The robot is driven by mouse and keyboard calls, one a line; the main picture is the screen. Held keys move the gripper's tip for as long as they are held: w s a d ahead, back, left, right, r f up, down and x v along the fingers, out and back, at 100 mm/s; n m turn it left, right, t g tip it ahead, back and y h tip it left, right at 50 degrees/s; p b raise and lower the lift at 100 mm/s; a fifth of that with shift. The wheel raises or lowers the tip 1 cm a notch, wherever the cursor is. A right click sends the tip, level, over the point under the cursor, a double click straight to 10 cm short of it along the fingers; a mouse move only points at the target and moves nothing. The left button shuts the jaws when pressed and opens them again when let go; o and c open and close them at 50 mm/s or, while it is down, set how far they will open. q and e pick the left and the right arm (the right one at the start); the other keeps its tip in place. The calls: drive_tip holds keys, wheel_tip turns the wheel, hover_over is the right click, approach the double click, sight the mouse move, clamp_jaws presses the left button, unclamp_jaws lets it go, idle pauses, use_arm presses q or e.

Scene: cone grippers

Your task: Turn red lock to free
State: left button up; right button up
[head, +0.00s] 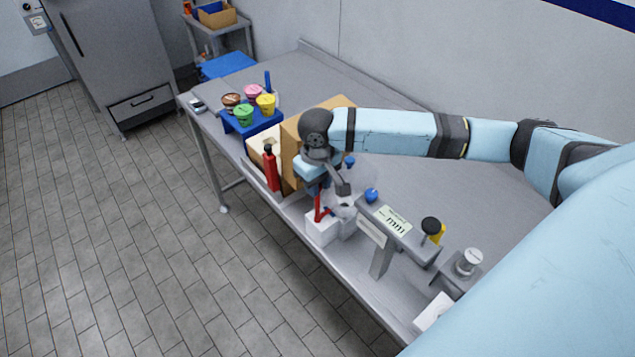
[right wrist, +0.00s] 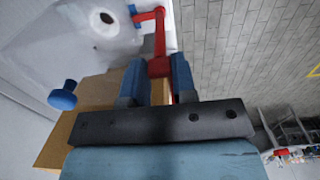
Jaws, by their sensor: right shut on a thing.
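The red lock (head: 321,211) is a red lever on a white block (head: 320,230) near the table's front edge. In the right wrist view the red lever (right wrist: 159,42) runs in between my blue fingers, with a side arm at its far end. My right gripper (head: 317,187) reaches down over the block and is shut on the lever; the wrist view shows the fingers (right wrist: 157,70) on either side of it. The fingertips are partly hidden by the wrist in the head view. My left gripper is not in view.
A grey machine with a labelled top (head: 393,221) and a blue knob (head: 371,195) stands right of the lock. A cardboard box (head: 290,150) and a red bottle (head: 270,168) stand left. A blue stand (head: 234,125) holds several coloured tubs. The back right of the table is clear.

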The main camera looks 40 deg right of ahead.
drive_tip(key=shift+n, duration=0.4)
drive_tip(key=n, duration=0.3)
drive_tip(key=shift+n, duration=0.4)
drive_tip(key=n, duration=1.2)
drive_tip(key=shift+n, duration=0.5)
drive_tip(key=o, duration=0.9)
